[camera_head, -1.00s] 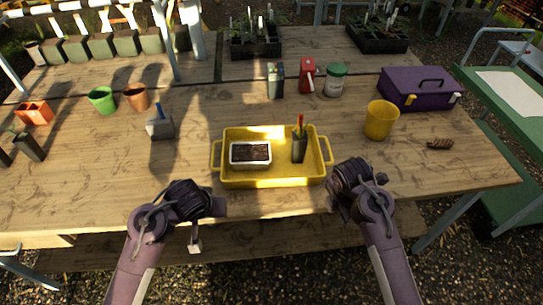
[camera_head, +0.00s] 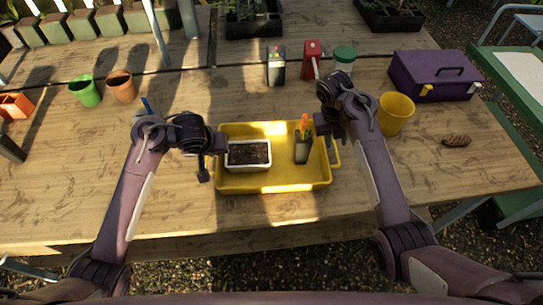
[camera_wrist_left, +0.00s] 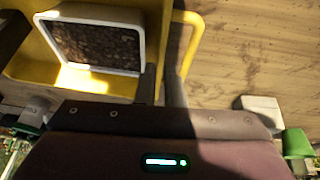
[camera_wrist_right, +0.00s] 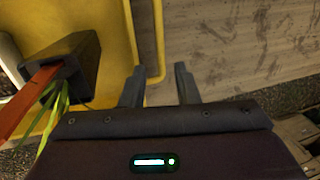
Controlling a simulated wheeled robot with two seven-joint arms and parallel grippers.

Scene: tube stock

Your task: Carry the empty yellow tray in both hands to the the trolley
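The yellow tray (camera_head: 275,184) rests on the wooden table and is not empty. My left gripper (camera_head: 221,143) is at the left end, by the left handle (camera_wrist_left: 194,40).
A yellow pot (camera_head: 395,114) and purple toolbox (camera_head: 433,76) stand to the right. A grey block-like pot (camera_wrist_left: 258,107), a green pot (camera_head: 85,91) and a terracotta pot (camera_head: 121,86) stand to the left. A green-framed stand (camera_head: 515,75) is beyond the table's right edge.

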